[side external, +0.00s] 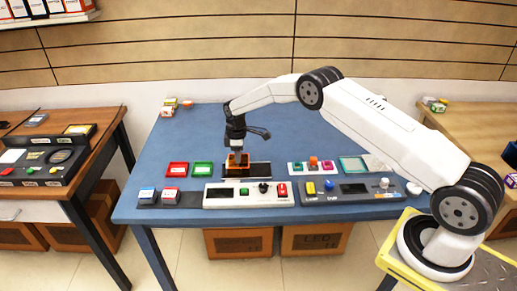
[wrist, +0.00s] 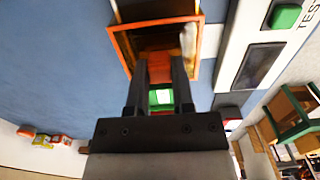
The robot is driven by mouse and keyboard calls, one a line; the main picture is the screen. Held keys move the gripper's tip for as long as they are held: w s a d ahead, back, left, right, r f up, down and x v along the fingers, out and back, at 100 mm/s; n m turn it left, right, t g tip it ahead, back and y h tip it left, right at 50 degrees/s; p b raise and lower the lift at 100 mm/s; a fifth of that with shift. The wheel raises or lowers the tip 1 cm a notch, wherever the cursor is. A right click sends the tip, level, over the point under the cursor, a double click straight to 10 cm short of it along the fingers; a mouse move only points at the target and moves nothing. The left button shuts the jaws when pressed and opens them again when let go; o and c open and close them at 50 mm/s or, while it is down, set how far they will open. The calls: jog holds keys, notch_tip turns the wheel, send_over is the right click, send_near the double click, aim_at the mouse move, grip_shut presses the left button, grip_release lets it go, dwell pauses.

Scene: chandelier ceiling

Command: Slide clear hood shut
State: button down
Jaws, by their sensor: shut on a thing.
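The clear hood (side external: 237,169) has an orange frame and stands on a dark base strip (side external: 260,170) behind the white control panel, at the strip's left part. In the wrist view the hood's orange rim (wrist: 122,48) surrounds a dark, brownish interior. My gripper (side external: 238,156) points down at the hood from above. In the wrist view my gripper (wrist: 160,64) has its two dark fingers at the near side of the frame, shut on an orange-red part of the hood. The fingers hide much of that part, and the exact grip point is unclear.
A white panel (side external: 225,195) with a screen and knobs lies in front. Red (side external: 177,169) and green (side external: 202,169) trays sit to the left. A grey panel (side external: 325,197) and a white block holder (side external: 303,168) are to the right.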

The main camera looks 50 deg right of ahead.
jog(key=shift+w+a+r, duration=0.1)
jog(key=shift+w+a, duration=0.75)
jog(key=shift+w, duration=0.1)
jog(key=shift+c, duration=2.4)
grip_release()
notch_tip(320, 180, up, 8)
notch_tip(320, 180, up, 5)
send_over(231, 161)
